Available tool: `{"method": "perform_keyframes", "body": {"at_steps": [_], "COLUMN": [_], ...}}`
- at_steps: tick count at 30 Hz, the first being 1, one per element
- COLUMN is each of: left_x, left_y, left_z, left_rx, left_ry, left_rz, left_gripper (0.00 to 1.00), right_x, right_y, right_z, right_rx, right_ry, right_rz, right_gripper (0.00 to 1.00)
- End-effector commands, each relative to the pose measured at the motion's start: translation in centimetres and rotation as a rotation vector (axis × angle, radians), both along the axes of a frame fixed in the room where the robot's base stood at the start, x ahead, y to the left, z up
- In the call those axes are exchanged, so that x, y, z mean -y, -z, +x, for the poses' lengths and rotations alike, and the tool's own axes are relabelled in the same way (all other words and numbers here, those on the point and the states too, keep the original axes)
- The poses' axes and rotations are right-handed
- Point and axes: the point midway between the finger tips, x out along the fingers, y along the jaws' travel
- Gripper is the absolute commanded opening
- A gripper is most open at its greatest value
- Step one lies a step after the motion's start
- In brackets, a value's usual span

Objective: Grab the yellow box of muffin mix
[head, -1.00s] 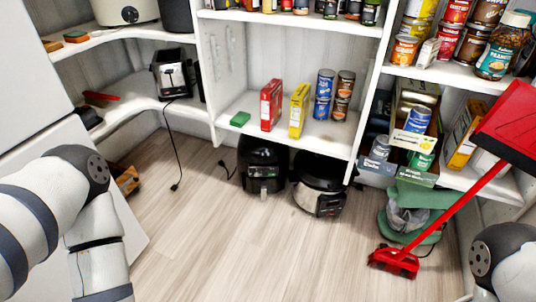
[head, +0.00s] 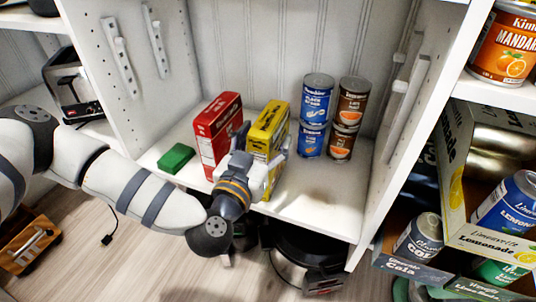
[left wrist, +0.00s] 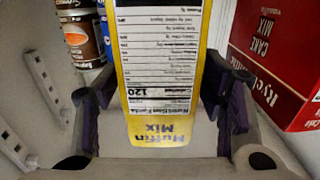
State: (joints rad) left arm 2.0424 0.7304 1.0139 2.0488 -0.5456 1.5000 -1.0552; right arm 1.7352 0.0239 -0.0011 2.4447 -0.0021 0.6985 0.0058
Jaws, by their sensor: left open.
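The yellow box of muffin mix (head: 268,130) stands upright on the middle shelf in the head view. In the left wrist view the yellow box (left wrist: 160,75) shows its nutrition panel and "Muffin Mix" lettering, upside down. My left gripper (head: 258,172) is at the shelf's front edge, at the lower part of the box. In the left wrist view its two fingers (left wrist: 162,112) are apart, one on each side of the box. I cannot tell whether either finger touches it. My right gripper is not in view.
A red cake mix box (head: 218,132) stands close left of the yellow box; it also shows in the left wrist view (left wrist: 280,60). A green block (head: 176,158) lies farther left. Stacked blue cans (head: 315,115) and brown cans (head: 348,118) stand to the right. The shelf front right (head: 315,200) is clear.

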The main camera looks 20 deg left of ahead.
Motion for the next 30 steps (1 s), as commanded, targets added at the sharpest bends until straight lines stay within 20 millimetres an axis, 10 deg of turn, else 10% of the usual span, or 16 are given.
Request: {"method": "perform_keyframes", "body": {"at_steps": [11,20,30], "left_x": [0.1,0.1,0.1], "left_y": [0.0,0.1,-0.2], "left_z": [3.0,3.0,3.0], "left_rx": [-0.002,-0.003,0.0], "left_ry": [0.001,0.001,0.001], "left_rz": [0.0,0.0,0.0], "left_gripper": [0.63,0.02,0.0], "right_x": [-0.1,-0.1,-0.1], "right_y": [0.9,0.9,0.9], "right_z": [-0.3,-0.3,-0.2], "right_rx": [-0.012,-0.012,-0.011], "right_ry": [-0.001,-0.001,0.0], "right_rz": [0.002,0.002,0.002], "right_gripper": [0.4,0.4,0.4]}}
